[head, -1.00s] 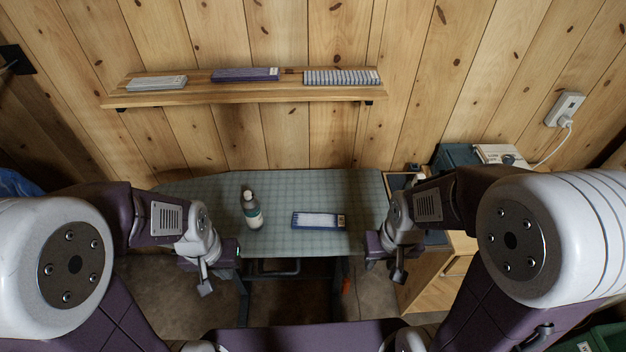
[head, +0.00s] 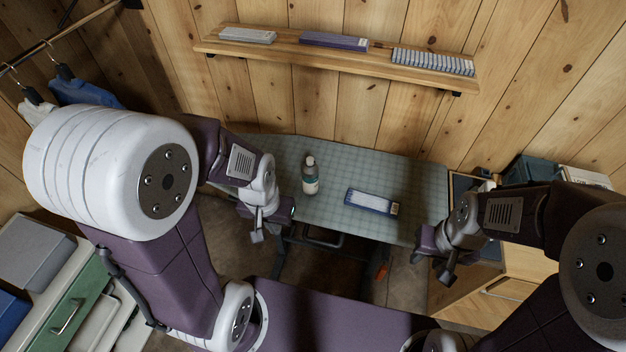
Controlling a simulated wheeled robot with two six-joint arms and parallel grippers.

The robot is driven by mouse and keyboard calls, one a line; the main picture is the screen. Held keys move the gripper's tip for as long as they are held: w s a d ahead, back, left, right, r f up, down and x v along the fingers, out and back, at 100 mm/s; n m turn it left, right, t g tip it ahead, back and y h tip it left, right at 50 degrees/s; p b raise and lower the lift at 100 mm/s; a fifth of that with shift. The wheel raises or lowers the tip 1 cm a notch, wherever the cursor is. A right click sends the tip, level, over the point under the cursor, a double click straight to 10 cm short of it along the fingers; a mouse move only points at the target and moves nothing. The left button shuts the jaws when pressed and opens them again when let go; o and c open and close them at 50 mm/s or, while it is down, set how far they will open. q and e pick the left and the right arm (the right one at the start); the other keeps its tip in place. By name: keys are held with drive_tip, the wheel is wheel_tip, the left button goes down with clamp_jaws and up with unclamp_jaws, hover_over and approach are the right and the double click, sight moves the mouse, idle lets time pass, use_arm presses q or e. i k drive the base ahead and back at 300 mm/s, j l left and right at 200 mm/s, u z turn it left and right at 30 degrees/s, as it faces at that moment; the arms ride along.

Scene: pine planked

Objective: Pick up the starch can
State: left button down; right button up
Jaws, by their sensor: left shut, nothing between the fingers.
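My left gripper (head: 268,222) is by the board's front edge, in front and to the left of the can. It is shut, empty and apart from the can. My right gripper (head: 432,256) is by the board's front right corner, well away from the can. Its fingers are too small and dark to tell open from shut.
A blue and white flat pack (head: 371,201) lies on the board right of the can. A wall shelf (head: 340,55) with several packs hangs above. A wooden cabinet (head: 490,300) stands at right. Drawers (head: 70,310) stand at lower left, and clothes hang at upper left.

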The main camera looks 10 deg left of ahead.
sight(310, 174)
drive_tip(key=j+z, duration=0.15)
drive_tip(key=j, duration=0.35)
drive_tip(key=k+j+z, duration=0.15)
drive_tip(key=j, duration=0.3)
drive_tip(key=j+z, duration=0.15)
drive_tip(key=j, duration=0.3)
drive_tip(key=k+j+z, duration=0.15)
drive_tip(key=j, duration=0.3)
drive_tip(key=k+j+z, duration=0.15)
drive_tip(key=j, duration=0.3)
drive_tip(key=i+j, duration=0.35)
drive_tip(key=i, duration=0.1)
